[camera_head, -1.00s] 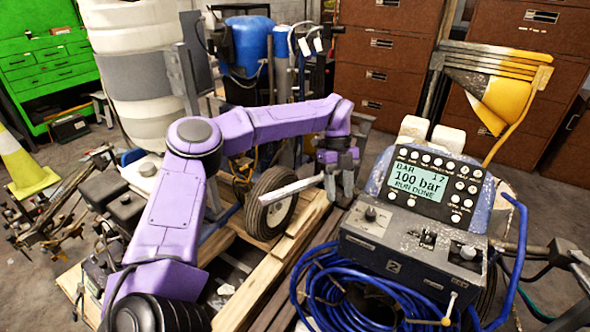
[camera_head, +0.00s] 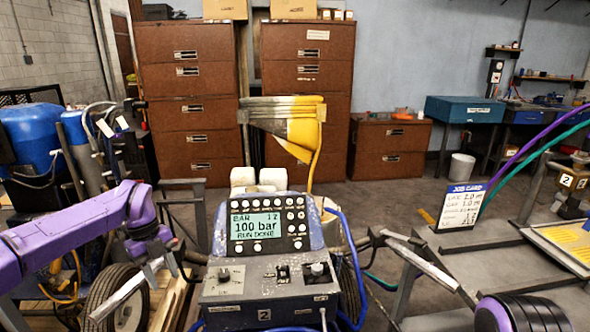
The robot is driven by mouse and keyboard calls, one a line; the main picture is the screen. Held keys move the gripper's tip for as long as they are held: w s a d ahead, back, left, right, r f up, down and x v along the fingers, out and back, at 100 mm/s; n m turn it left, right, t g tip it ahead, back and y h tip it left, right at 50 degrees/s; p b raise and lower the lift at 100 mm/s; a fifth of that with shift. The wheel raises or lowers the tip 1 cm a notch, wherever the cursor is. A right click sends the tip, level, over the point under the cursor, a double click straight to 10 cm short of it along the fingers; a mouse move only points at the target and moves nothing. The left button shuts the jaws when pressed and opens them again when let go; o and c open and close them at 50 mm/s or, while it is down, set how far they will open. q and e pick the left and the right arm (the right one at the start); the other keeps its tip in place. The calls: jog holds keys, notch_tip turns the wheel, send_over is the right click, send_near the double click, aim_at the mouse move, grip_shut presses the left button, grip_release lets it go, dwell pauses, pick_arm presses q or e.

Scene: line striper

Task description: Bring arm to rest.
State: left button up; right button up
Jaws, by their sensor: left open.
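My left arm (camera_head: 70,232), purple, reaches in from the left. Its gripper (camera_head: 160,262) hangs fingers-down at the left of the line striper, by a pale metal bar (camera_head: 125,293). The jaws are open; the small dark fingers overlap the bar in the picture, and I cannot tell whether they touch it.
A second pale bar (camera_head: 425,265) sticks out at the striper's right. A wheel (camera_head: 118,305) is below my left gripper. A job card (camera_head: 461,206) stands by a tray (camera_head: 560,245) on the right.

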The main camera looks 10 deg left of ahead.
pick_arm(q)
jog(key=s+d+f+m+t+y, duration=0.2)
jog(key=f+m+y, duration=0.1)
jog(key=f+m, duration=0.45)
jog(key=s+d+f+m+t+y, duration=0.3)
jog(key=f+m, duration=0.4)
jog(key=m, duration=0.2)
jog(key=s+d+f+m+t+y, duration=0.2)
jog(key=f+m+y, duration=0.1)
jog(key=f+m, duration=0.5)
jog(key=s+f+m+g+h, duration=0.1)
jog(key=s+f+m, duration=0.2)
jog(key=s+m, duration=0.5)
jog(key=s+f+m+g+h, duration=0.1)
jog(key=s+f+m, duration=0.3)
jog(key=s, duration=1.4)
jog(key=m+h, duration=0.1)
jog(key=m, duration=0.3)
jog(key=shift+s, duration=0.25)
